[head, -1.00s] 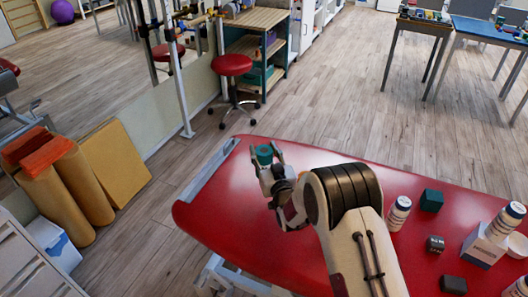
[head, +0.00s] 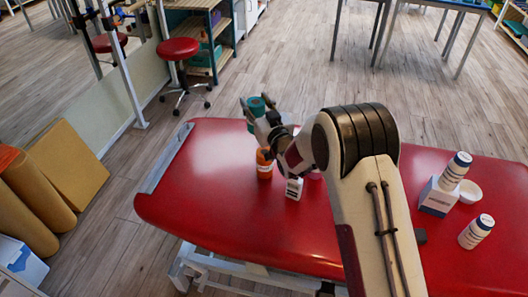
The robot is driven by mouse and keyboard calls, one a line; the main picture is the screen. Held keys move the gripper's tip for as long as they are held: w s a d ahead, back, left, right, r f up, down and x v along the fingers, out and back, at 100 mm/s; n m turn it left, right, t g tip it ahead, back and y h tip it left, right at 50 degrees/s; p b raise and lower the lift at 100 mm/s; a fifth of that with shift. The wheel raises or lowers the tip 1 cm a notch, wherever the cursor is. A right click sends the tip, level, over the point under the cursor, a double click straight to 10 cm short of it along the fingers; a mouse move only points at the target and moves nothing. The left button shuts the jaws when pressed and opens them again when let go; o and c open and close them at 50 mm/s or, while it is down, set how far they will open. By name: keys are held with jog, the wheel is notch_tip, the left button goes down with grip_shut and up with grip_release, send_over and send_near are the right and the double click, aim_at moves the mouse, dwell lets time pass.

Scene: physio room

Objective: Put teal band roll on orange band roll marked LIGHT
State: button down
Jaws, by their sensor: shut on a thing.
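The teal band roll (head: 256,107) is held in my gripper (head: 260,104), above the far left part of the red couch. My gripper is shut on it, with a finger on either side. An orange cylinder (head: 264,166), which looks like the orange band roll, stands on the couch below and slightly right of the teal roll in the picture. Its top is partly covered by my gripper, and I cannot read any LIGHT marking. The teal roll appears apart from it.
A small white box (head: 294,189) stands close to the orange cylinder, with a pinkish thing (head: 314,175) partly hidden behind my arm. White bottles (head: 476,231), a larger box (head: 437,198) and a white bowl (head: 470,192) are at the right. The red couch's (head: 200,205) left part is clear.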

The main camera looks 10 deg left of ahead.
aim_at(263, 115)
jog(key=shift+s+d+r+n+g+y, duration=0.45)
jog(key=shift+s+d+r+y, duration=0.2)
jog(key=shift+d, duration=0.2)
jog(key=shift+s+d+r+n+g+y, duration=0.5)
jog(key=shift+d+r, duration=0.25)
jog(key=shift+d, duration=0.1)
jog(key=shift+f, duration=3.1)
jog(key=shift+f, duration=0.1)
jog(key=shift+f, duration=1.8)
jog(key=shift+f, duration=0.1)
jog(key=c, duration=1.3)
grip_release()
jog(key=shift+f, duration=0.1)
